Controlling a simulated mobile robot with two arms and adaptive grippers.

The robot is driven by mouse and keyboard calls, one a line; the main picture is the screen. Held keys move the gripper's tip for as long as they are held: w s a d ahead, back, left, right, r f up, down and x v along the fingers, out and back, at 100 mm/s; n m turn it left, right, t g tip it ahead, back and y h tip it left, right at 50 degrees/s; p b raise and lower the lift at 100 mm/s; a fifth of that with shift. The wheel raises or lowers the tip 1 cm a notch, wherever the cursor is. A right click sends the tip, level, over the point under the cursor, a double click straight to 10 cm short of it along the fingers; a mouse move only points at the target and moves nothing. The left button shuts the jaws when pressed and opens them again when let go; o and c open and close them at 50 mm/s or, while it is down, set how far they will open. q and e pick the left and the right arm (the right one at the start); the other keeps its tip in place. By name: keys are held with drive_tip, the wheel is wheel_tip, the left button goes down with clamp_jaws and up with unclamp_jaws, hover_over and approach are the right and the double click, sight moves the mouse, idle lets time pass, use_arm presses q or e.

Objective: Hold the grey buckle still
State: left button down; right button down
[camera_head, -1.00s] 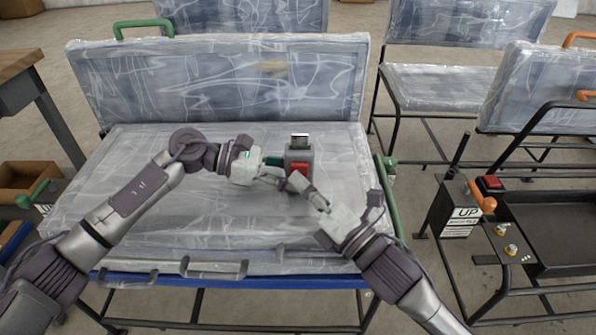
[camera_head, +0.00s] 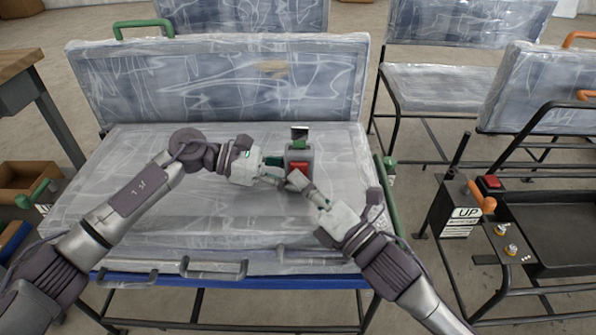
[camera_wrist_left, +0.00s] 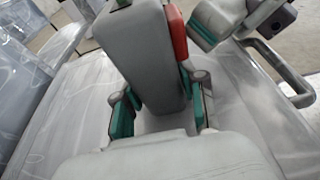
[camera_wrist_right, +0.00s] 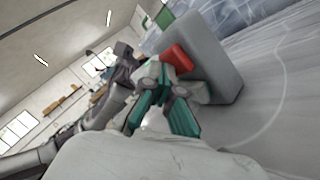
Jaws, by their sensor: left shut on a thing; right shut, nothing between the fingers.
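The grey buckle (camera_head: 299,155) stands upright on the plastic-wrapped seat (camera_head: 190,225), with a red button (camera_head: 299,167) on its near face. A metal tongue (camera_head: 299,131) stands above its top, with a green part below it. My left gripper (camera_wrist_left: 158,108) is shut on the buckle, one finger on either side, in the left wrist view. My right gripper (camera_wrist_right: 172,88) is shut and empty, with its fingertips at the red button (camera_wrist_right: 178,57) in the right wrist view. I cannot tell whether they touch it.
The wrapped backrest (camera_head: 220,80) rises behind the seat. A green armrest (camera_head: 390,195) runs along the right side. A black stand marked UP (camera_head: 464,213) and a dark tray (camera_head: 560,235) are at the right. The left part of the seat is clear apart from my arm.

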drive_tip(key=shift+s, duration=0.6)
drive_tip(key=s, duration=0.6)
idle(2.4)
use_arm(q)
drive_tip(key=c, duration=0.6)
unclamp_jaws()
